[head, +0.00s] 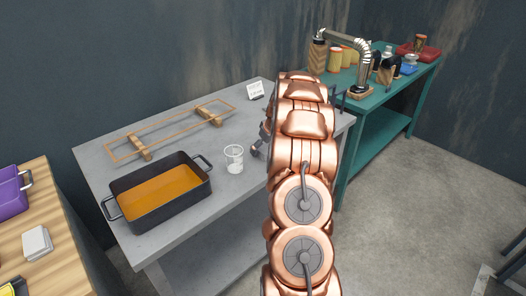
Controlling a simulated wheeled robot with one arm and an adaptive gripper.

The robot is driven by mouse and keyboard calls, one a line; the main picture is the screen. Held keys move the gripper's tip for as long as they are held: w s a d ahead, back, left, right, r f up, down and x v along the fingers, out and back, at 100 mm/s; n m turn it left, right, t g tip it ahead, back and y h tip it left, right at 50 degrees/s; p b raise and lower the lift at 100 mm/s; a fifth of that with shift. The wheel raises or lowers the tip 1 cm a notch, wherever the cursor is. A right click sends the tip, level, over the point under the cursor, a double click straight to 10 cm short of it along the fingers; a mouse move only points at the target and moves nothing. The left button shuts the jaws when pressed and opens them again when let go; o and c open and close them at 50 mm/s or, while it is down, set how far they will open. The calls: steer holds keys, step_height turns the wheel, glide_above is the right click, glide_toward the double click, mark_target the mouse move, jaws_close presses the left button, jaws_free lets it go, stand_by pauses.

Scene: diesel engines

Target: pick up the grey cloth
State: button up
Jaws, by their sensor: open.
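A light grey, folded-looking item (37,243), which looks like the cloth, lies on the wooden table at the left edge of the head view. My gripper (258,148) shows only in part, beside my copper arm and over the grey table. It is open, and no object shows in it. It is well to the right of the grey item and apart from it. Most of the gripper is hidden behind my arm.
The grey table (210,205) holds a black pan with orange liquid (160,195), a clear beaker (234,160), a wooden frame (170,130) and a small white card (255,91). A purple container (12,192) stands behind the grey item. A crowded green table (375,115) stands at the right.

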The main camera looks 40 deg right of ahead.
steer(key=c, duration=1.2)
